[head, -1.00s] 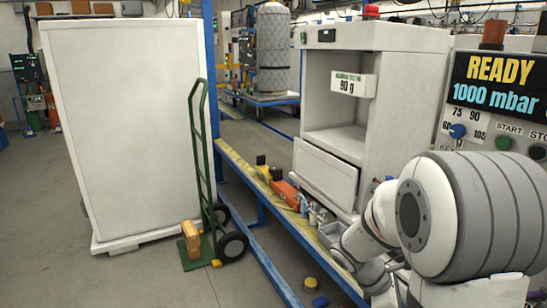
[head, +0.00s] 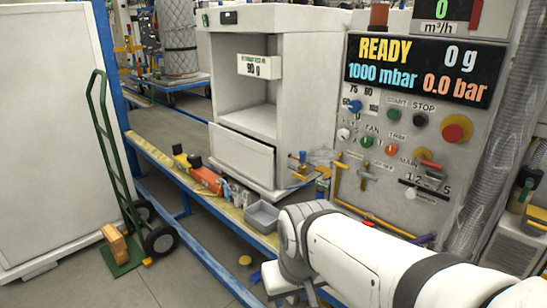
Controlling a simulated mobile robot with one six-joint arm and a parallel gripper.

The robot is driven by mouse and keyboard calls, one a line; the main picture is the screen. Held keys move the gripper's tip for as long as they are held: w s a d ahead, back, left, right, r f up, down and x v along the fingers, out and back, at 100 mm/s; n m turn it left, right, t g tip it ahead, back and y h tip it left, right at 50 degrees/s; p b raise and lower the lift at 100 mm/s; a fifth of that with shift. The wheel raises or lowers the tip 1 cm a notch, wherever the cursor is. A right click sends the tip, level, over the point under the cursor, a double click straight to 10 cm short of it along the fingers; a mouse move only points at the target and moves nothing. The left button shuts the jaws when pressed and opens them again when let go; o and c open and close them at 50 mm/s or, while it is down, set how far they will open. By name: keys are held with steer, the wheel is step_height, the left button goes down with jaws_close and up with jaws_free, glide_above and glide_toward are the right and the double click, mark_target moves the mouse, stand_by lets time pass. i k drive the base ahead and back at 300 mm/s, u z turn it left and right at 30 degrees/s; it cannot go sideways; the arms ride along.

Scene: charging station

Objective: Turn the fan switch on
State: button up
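The control panel (head: 400,165) stands at the right in the head view. The small green knob (head: 366,141) just under the FAN label is the fan switch. It is too small to tell which way it is turned. My arm (head: 370,262) reaches in from the lower right, in front of and below the panel. Its far end bends down toward the bottom edge, left of and well below the fan switch. No gripper fingers show, and nothing of mine touches the switch.
START (head: 393,114), STOP (head: 420,119) and a big red button (head: 456,128) sit near the fan switch. A red knob (head: 390,148) is beside it. Yellow handles (head: 365,177) stick out below. A white cabinet (head: 243,155) and a grey bin (head: 262,217) stand left.

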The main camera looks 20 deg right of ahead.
mark_target(367, 141)
steer(key=z, duration=2.8)
steer(key=k, duration=0.6)
steer(key=u, duration=1.6)
steer(key=i, duration=0.35)
steer(key=z, duration=0.15)
